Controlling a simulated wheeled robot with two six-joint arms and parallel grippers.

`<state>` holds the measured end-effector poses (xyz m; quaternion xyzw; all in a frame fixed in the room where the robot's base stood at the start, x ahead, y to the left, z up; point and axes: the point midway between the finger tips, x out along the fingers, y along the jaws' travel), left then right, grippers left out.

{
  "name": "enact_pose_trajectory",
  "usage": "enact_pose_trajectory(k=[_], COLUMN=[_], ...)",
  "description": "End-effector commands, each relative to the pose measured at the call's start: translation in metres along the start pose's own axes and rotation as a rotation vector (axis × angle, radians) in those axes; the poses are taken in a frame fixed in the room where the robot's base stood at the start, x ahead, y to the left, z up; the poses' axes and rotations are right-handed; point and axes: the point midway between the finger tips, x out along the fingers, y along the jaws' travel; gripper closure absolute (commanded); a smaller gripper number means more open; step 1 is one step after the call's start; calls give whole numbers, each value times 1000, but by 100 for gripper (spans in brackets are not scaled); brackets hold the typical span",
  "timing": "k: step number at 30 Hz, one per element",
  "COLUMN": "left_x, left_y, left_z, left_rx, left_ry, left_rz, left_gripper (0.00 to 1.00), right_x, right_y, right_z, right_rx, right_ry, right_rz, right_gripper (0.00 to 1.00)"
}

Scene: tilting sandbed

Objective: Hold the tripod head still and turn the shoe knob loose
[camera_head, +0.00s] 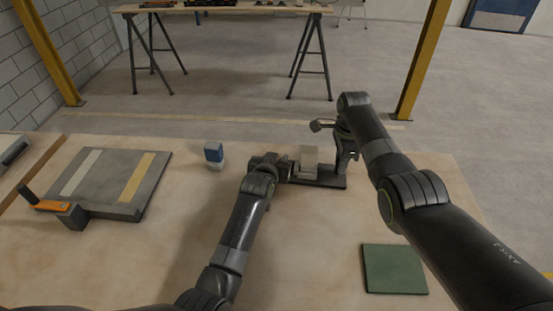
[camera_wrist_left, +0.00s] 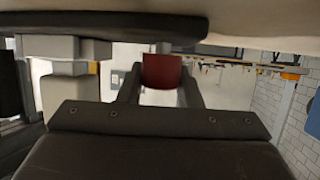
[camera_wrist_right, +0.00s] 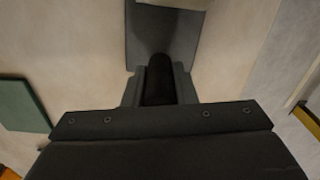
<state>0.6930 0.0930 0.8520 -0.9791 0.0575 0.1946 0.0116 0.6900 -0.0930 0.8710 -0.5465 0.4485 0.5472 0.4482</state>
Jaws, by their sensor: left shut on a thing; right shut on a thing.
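The tripod head shows as a pale grey block (camera_head: 308,158) on a dark base plate (camera_head: 325,180), on the wooden table. My left gripper (camera_head: 288,170) reaches it from the left, low beside the block. In the left wrist view its fingers (camera_wrist_left: 160,85) are shut on a red knob (camera_wrist_left: 162,70), which I take for the shoe knob; grey blocks (camera_wrist_left: 66,90) stand beside it. My right gripper (camera_head: 345,158) comes down over the right end of the plate. In the right wrist view its fingers (camera_wrist_right: 159,85) are shut on a black upright cylinder (camera_wrist_right: 159,78), apparently the head's handle; the plate (camera_wrist_right: 180,38) lies below.
A blue and white small block (camera_head: 214,154) stands left of my left gripper. A green mat (camera_head: 394,269) lies at the front right. The table between is clear.

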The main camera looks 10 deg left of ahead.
Motion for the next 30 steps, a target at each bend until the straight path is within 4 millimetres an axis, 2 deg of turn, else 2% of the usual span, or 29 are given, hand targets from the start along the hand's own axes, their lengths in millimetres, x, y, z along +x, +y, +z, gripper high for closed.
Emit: enact_pose_trajectory(k=[1, 2, 6, 17, 20, 30], left_x=[0, 0, 0, -2, -6, -30], left_y=[0, 0, 0, 0, 0, 0], left_z=[4, 4, 2, -4, -16, -74], left_rx=[0, 0, 0, 0, -1, 0], left_ry=[-7, -7, -5, 0, 2, 0], left_rz=[0, 0, 0, 0, 1, 1], left_gripper=[91, 66, 47, 46, 46, 46], right_x=[-1, -1, -1, -1, -1, 0], right_y=[-1, -1, -1, -1, -1, 0], right_z=[0, 0, 0, 0, 0, 0], right_rx=[2, 2, 2, 1, 1, 0], right_ry=[0, 0, 0, 0, 0, 0], right_rz=[-3, -3, -3, -3, -2, -2], right_gripper=[100, 100, 100, 100, 100, 100])
